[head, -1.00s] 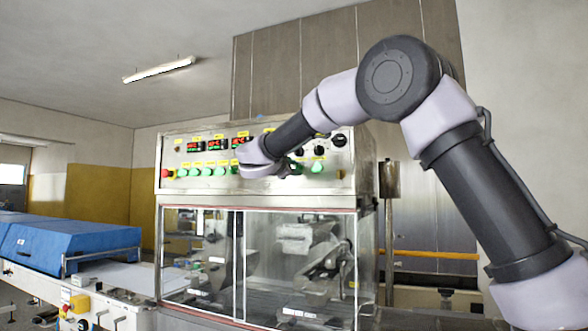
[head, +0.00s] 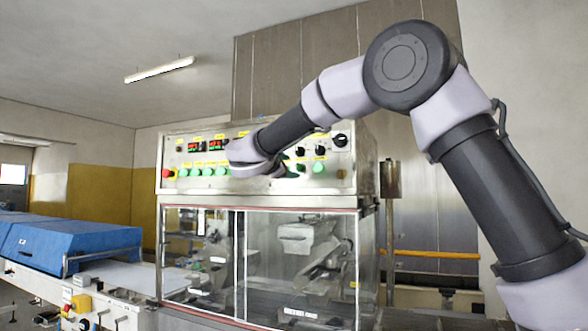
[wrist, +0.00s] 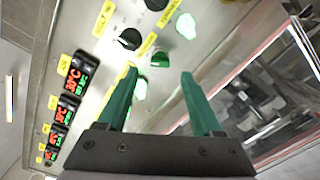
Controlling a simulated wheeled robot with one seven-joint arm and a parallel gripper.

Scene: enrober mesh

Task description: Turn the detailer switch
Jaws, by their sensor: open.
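The control panel (head: 176,148) faces me with knobs, green buttons and lit displays. Dark rotary knobs stand at its right in the head view: one (head: 320,152) and a larger one (head: 340,140). In the wrist view a dark knob (wrist: 130,39) with a pale mark shows above the fingers. I cannot read which label names the detailer switch. My gripper (wrist: 162,82) is open and empty, its two green fingers pointing at the panel, with a green button (wrist: 140,88) between them. I cannot tell whether they touch it. In the head view my gripper (head: 270,170) hides the panel's middle.
Red displays (wrist: 68,75) line the left of the wrist view. A red stop button (head: 167,173) sits at the panel's left end. Below is a glazed cabinet (head: 200,290). A conveyor with a blue cover (head: 75,247) stands left. A post (head: 389,180) stands right.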

